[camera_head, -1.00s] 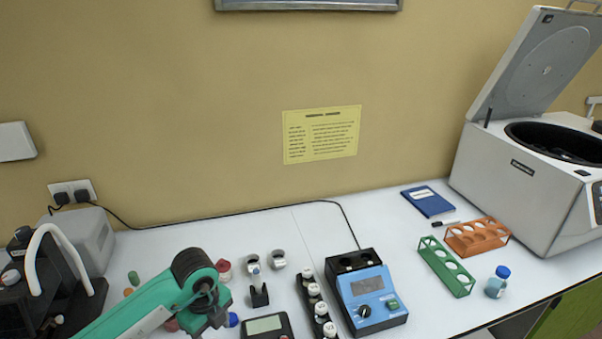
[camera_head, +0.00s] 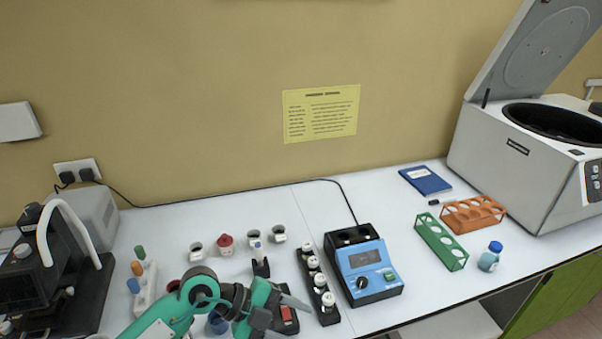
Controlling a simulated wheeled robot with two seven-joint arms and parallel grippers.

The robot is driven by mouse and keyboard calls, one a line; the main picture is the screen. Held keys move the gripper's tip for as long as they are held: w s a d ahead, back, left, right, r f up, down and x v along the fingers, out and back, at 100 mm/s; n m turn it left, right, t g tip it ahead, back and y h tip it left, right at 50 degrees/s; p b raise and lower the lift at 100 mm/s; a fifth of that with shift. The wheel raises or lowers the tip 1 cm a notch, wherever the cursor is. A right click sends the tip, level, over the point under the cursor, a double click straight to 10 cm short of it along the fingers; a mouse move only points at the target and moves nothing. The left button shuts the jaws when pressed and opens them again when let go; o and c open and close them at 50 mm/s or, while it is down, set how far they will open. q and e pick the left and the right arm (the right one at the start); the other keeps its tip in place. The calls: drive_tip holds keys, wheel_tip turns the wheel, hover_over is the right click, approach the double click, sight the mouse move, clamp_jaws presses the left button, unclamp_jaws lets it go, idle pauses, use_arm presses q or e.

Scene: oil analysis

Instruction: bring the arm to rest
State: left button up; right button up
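My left arm (camera_head: 165,322), green with dark joints, comes in from the bottom left over the bench's front. My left gripper (camera_head: 288,318) points to the right at the bottom edge. Its grey fingers look spread, with nothing seen between them but the dark handheld meter (camera_head: 290,326) behind; the lower finger is partly cut off by the picture edge. The arm and gripper hide most of the meter and part of a blue-rimmed cup (camera_head: 217,324). My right gripper is not in view.
Right of the gripper stand a black vial rack (camera_head: 331,316) and a blue tester (camera_head: 365,262). Small cups and a black stand (camera_head: 261,268) lie behind. Green (camera_head: 440,243) and orange (camera_head: 474,213) racks, a blue-capped bottle (camera_head: 489,258) and an open centrifuge (camera_head: 520,170) are farther right.

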use_arm(q)
wheel_tip(320, 180, up, 14)
drive_tip(key=w+n+t+h, duration=0.1)
drive_tip(key=n+t+h, duration=0.5)
drive_tip(key=t+h, duration=0.3)
drive_tip(key=w+a+f+n+t+y, duration=0.2)
drive_tip(key=w+a+n+t+y, duration=0.2)
drive_tip(key=a+n+t+y, duration=1)
drive_tip(key=s+a+f+n+g+y, duration=0.2)
drive_tip(key=a+f+n+g+y, duration=0.4)
drive_tip(key=f, duration=0.3)
drive_tip(key=s+a+f+g, duration=0.1)
drive_tip(key=s+f+g, duration=1.35)
drive_tip(key=s, duration=0.55)
drive_tip(key=s+a+f+x, duration=0.1)
drive_tip(key=s+x, duration=0.3)
drive_tip(key=x, duration=1.1)
drive_tip(key=s+a+f+x, duration=0.1)
drive_tip(key=s+x, duration=0.2)
drive_tip(key=x, duration=1.3)
drive_tip(key=s+a+f+g, duration=0.1)
drive_tip(key=s+a+f, duration=0.2)
drive_tip(key=s+f, duration=1.6)
drive_tip(key=shift+s+f+y, duration=0.25)
drive_tip(key=shift+f+y, duration=0.05)
